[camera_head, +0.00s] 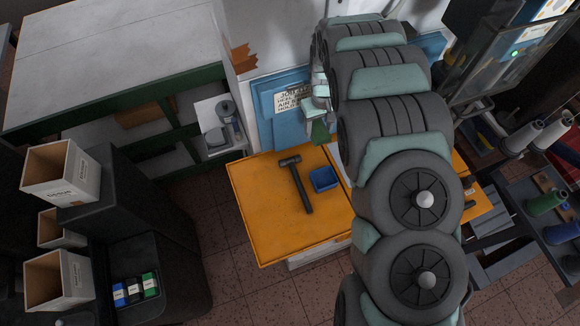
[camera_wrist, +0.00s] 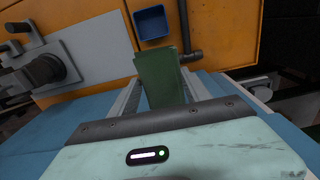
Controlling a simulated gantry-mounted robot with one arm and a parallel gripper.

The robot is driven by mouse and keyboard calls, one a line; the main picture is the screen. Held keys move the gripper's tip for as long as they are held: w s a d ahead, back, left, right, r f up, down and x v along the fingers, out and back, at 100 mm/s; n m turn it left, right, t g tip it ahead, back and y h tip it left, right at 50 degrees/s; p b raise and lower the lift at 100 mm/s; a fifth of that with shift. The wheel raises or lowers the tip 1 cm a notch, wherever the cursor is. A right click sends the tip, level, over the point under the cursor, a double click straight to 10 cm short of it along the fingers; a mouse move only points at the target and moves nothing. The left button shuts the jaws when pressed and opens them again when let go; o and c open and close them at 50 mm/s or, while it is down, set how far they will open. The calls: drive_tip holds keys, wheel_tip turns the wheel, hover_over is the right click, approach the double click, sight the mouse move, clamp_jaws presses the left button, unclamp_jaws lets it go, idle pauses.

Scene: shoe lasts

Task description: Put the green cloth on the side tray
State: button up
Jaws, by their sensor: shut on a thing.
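The green cloth (camera_head: 319,133) hangs below my gripper (camera_head: 318,112), over the back edge of the orange worktop and beside the blue machine panel. In the wrist view the dark green cloth (camera_wrist: 160,76) stands out from between the two fingers of my gripper (camera_wrist: 163,92), which are shut on it. Part of the cloth is hidden by the gripper body. A small pale tray (camera_head: 213,150) at the side of the green bench holds grey items; I cannot tell for sure that it is the side tray.
A hammer (camera_head: 297,184) and a blue bin (camera_head: 324,178) lie on the orange worktop (camera_head: 262,225). A blue panel with a sign (camera_head: 287,99) is close behind my gripper. Spools (camera_head: 545,203) stand at right.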

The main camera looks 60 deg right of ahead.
drive_tip(key=b, duration=0.4)
hover_over(314, 164)
wheel_tip(314, 164, down, 5)
wheel_tip(314, 164, down, 12)
drive_tip(key=p, duration=0.3)
drive_tip(key=shift+w, duration=0.15)
drive_tip(key=shift+f, duration=0.3)
drive_tip(key=shift+c, duration=1.3)
drive_tip(key=f, duration=0.1)
drive_tip(key=f+b, duration=0.1)
drive_tip(key=shift+a+f, duration=0.2)
drive_tip(key=shift+f, duration=0.15)
clamp_jaws()
drive_tip(key=shift+d+f, duration=0.15)
drive_tip(key=shift+f, duration=0.05)
drive_tip(key=o, duration=1.3)
unclamp_jaws()
drive_tip(key=shift+c, duration=0.2)
drive_tip(key=shift+o, duration=1)
